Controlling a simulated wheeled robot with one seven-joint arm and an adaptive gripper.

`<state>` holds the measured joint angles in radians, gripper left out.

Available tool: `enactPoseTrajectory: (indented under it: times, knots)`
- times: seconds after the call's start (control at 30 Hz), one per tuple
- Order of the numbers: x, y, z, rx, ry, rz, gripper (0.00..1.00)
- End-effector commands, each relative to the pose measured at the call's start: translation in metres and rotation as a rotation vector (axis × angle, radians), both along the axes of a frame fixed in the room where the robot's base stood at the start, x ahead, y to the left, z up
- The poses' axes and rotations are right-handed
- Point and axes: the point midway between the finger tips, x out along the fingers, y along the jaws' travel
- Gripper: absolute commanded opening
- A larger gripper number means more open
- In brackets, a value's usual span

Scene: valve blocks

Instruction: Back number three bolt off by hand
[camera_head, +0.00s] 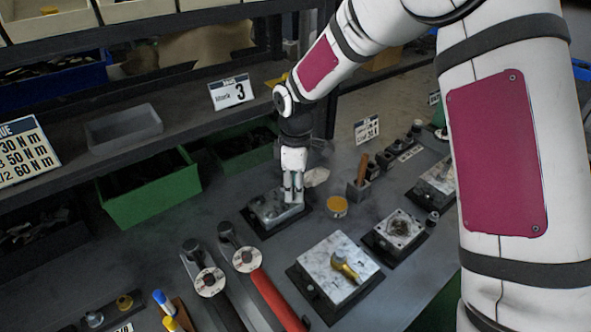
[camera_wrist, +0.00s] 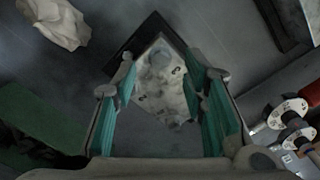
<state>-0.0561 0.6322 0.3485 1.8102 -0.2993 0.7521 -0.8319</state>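A grey metal valve block (camera_head: 268,207) sits on a dark base on the bench, and it also shows in the wrist view (camera_wrist: 158,85). My gripper (camera_head: 293,200) points down over the right part of this block in the head view. In the wrist view my gripper (camera_wrist: 163,68) has its two fingers apart, with the block's top face below and between them. Nothing is seen held. Small dark round marks show on the block's face, but I cannot tell which is bolt three. I cannot tell whether the fingertips touch the block.
A sign with a 3 (camera_head: 231,92) stands behind the block. A yellow round tin (camera_head: 337,206), a crumpled rag (camera_wrist: 57,22) and a red-handled wrench (camera_head: 275,298) are nearby. Green bins (camera_head: 155,195) stand left.

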Motion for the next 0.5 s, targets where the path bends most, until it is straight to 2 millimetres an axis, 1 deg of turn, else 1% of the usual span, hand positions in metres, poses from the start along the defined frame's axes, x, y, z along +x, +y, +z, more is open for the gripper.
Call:
enactPoseTrajectory:
  times: [0.03,0.1,0.2,0.5]
  knots:
    - [0.000,0.000,-0.007,-0.001,0.002,0.001,0.39]
    - [0.000,0.000,-0.014,-0.001,0.001,0.002,0.39]
    - [0.000,0.000,-0.021,-0.001,0.000,0.001,0.39]
    - [0.000,0.000,-0.026,0.000,-0.001,0.000,0.39]
